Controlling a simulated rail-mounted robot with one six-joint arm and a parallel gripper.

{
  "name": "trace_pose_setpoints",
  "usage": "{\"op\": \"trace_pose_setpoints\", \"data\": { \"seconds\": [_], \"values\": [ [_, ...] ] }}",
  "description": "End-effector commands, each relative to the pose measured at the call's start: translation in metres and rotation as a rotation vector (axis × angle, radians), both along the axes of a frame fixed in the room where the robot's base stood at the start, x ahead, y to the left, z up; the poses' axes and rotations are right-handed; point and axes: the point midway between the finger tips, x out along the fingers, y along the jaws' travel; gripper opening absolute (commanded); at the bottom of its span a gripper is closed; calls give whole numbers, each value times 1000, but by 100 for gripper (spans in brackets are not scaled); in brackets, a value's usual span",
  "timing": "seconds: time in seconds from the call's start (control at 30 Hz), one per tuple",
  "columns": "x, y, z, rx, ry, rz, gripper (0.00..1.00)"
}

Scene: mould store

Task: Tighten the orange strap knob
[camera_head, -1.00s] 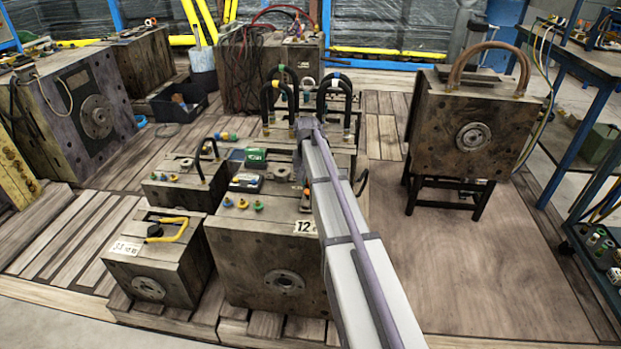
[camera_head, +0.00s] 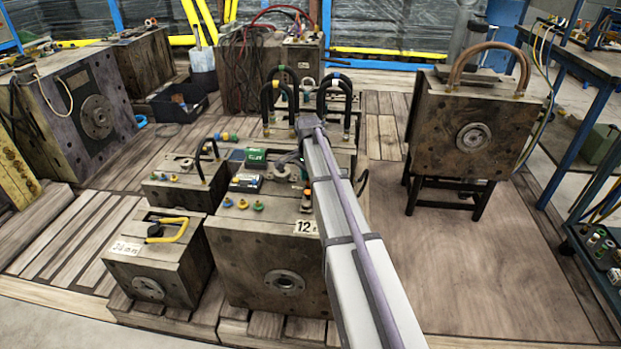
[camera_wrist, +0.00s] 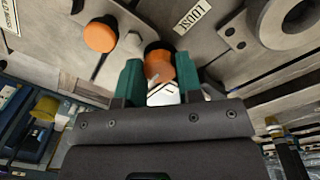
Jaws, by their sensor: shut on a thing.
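In the wrist view, an orange knob (camera_wrist: 157,60) sits between the two green fingers of my gripper (camera_wrist: 159,72). My gripper is shut on it. A second round orange knob or cap (camera_wrist: 100,36) lies to its left on a grey metal strip, clear of the fingers. In the head view, my arm reaches over the middle mould blocks and largely hides the gripped knob.
A large mould block (camera_head: 266,262) stands under my arm, with small coloured fittings on top. Black hose loops (camera_head: 334,100) rise behind it. A mould with a copper hoop (camera_head: 470,130) stands to the right. Floor boards at the front right (camera_head: 470,270) are clear.

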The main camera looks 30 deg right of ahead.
Motion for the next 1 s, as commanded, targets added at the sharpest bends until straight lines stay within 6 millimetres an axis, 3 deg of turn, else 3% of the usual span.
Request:
{"op": "trace_pose_setpoints", "data": {
  "seconds": [0.7,0.73,1.0],
  "values": [
    [-1,0,0,1,1,-84,10],
    [-1,0,0,1,1,-84,36],
    [0,0,0,0,0,-84,59]
  ]
}}
